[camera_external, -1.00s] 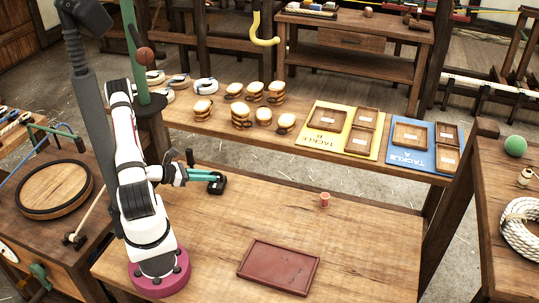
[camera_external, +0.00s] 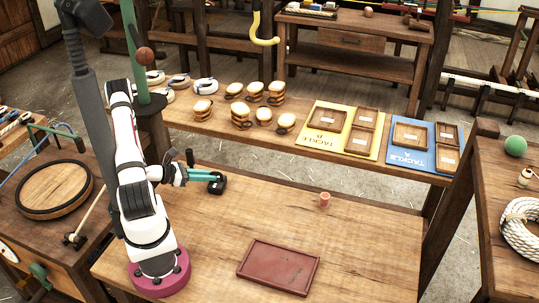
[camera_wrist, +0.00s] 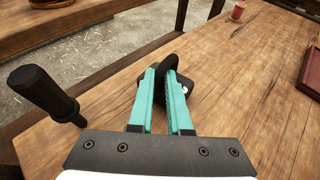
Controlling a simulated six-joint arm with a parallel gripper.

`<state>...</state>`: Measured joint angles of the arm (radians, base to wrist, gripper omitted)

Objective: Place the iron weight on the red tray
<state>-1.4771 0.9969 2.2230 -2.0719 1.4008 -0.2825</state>
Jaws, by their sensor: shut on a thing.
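The iron weight (camera_external: 217,186) is a small black block with a handle, near the far left part of the workbench. My gripper (camera_external: 208,177) is shut on it with teal fingers. In the wrist view, the fingers of my gripper (camera_wrist: 166,75) close on the handle of the dark weight (camera_wrist: 189,82), and they hide part of it. I cannot tell whether the weight touches the bench. The red tray (camera_external: 278,267) lies empty on the bench, to the right and nearer the front; its edge shows in the wrist view (camera_wrist: 311,80).
A small reddish spool (camera_external: 324,200) stands on the bench behind the tray, and shows in the wrist view (camera_wrist: 238,11). The bench top (camera_external: 235,225) between weight and tray is clear. A rear bench (camera_external: 215,125) holds stacked blocks, a yellow board (camera_external: 333,140) and a blue board (camera_external: 393,154).

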